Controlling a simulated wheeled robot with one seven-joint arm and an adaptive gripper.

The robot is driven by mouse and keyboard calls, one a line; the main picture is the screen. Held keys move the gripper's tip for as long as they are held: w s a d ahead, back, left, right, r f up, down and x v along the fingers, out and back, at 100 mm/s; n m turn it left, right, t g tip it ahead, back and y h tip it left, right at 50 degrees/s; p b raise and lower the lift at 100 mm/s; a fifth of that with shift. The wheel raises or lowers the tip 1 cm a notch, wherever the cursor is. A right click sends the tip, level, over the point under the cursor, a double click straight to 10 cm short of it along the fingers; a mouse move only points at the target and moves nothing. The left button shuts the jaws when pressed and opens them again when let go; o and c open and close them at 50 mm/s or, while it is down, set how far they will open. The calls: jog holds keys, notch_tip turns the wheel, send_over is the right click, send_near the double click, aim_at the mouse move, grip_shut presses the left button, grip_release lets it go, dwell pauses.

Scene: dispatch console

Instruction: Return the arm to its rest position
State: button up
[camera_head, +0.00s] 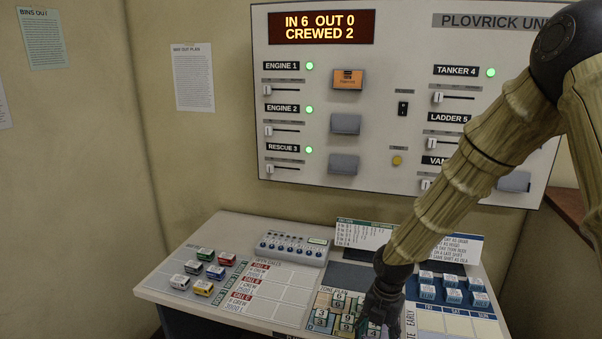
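My gripper (372,318) is at the lower middle of the head view, low over the console desk (225,228). It is dark and points down beside the zone plan (326,322) with its numbered blocks. My arm (470,170) reaches down to it from the upper right, bent at a dark joint near the top edge. The fingertips lie near the bottom edge and are too dark and small to tell whether they are open or shut, or whether they touch a block.
A wall panel (410,75) with switches, sliders and green lights stands behind the desk. Toy vehicles (203,287) stand at the desk's left, a grey knob box (293,247) at its back. Blue blocks (453,295) sit right of my gripper. Room above the desk's left is free.

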jog(key=s+a+f+m+y, duration=0.1)
jog(key=s+f+m, duration=1.3)
jog(key=f, duration=0.4)
jog(key=s+d+f+m, duration=0.2)
jog(key=s+f+m, duration=0.2)
jog(key=s+m, duration=0.3)
jog(key=s+d+f+m+h, duration=0.1)
jog(key=s+d+f+m, duration=0.2)
jog(key=s+f+m, duration=0.2)
jog(key=s+m, duration=0.3)
jog(key=s, duration=0.4)
jog(key=shift+h, duration=0.3)
jog(key=shift+d, duration=0.1)
